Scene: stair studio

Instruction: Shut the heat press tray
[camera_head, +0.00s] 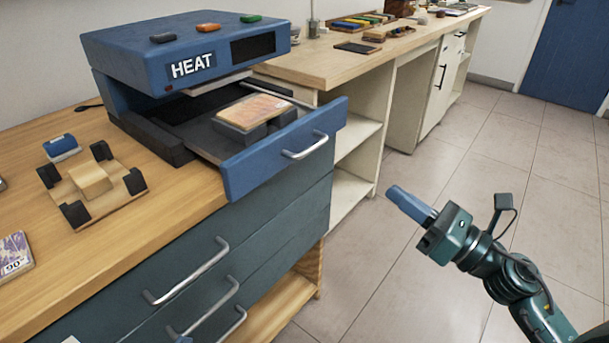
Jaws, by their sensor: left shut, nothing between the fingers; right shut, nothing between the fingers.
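The blue heat press (185,48) stands on the wooden counter, marked HEAT. Its tray (200,137) is pulled out toward the front right, with a blue front panel (250,168) and a silver bar handle (306,146). A flat light-orange piece (254,111) lies on dark blocks in the tray. My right gripper (398,196) is shut and empty, over the floor to the right of the tray front and apart from it.
A wooden jig with black corner blocks (93,183) and a blue block (62,147) sit left of the press. Drawers with silver handles (188,272) are below the counter. A second bench (340,65) stands behind. The tiled floor (460,170) at right is clear.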

